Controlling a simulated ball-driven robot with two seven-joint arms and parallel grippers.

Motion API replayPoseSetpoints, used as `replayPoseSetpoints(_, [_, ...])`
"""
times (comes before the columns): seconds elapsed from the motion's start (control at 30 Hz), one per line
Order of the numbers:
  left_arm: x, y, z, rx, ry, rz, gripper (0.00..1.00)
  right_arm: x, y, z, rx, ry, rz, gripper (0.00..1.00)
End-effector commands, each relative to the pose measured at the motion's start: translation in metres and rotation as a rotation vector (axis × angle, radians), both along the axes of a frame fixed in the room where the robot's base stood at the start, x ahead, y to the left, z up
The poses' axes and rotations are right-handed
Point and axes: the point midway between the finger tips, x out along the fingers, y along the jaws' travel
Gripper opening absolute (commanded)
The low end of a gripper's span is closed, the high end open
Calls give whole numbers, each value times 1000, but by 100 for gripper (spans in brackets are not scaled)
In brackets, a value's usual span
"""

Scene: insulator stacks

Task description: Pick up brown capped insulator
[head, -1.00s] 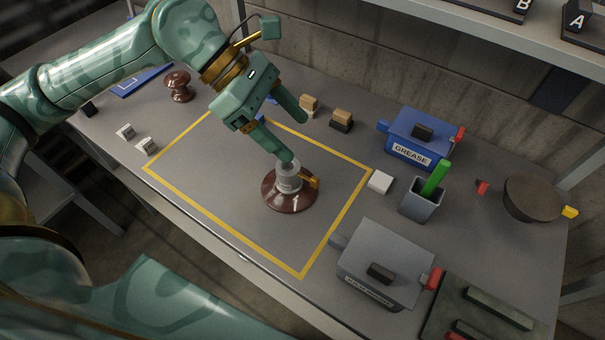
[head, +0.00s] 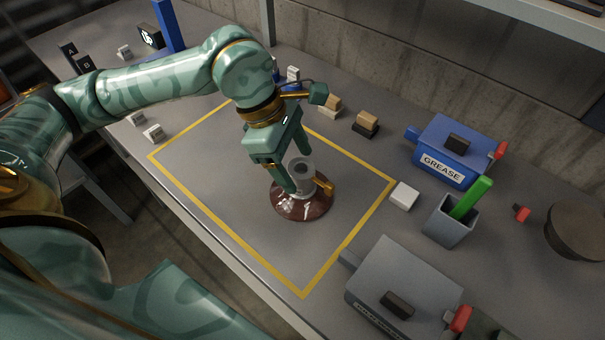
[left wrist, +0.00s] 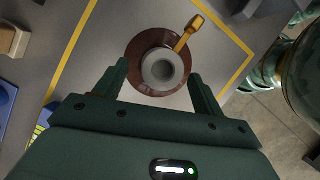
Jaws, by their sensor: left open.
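The brown capped insulator (head: 302,208) stands upright on the table inside the yellow outline. It has a wide brown disc, a grey cap (head: 301,171) on top and a brass pin sticking out to one side. My left gripper (head: 297,176) is open, with its fingers around the sides of the grey cap in the head view. In the left wrist view the insulator (left wrist: 150,88) lies ahead between the two fingertips (left wrist: 155,72), and the cap's round hollow top faces the camera. I cannot tell whether a finger touches it. My right gripper is out of view.
A white block (head: 404,196), a grey cup with a green stick (head: 452,222) and a grey lidded box (head: 395,285) stand to the right. A blue grease box (head: 450,150) is behind them. The taped area (head: 225,170) is otherwise clear.

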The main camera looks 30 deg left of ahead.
Motion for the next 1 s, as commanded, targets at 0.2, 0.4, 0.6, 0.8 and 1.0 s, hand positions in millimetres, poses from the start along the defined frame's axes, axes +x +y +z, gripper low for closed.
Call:
replayPoseSetpoints(0.2, [2,-18,-32,-1,6,-1,70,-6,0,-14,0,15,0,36])
replayPoseSetpoints(0.4, [2,-20,-34,-1,2,0,70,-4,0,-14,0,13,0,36])
replayPoseSetpoints(0.6, [2,-20,-33,0,2,-1,36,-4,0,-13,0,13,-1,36])
replayPoseSetpoints(0.8, [3,-20,-32,-1,-1,-1,0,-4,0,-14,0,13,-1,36])
replayPoseSetpoints(1.0, [3,-20,-32,-1,-1,-1,0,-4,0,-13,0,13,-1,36])
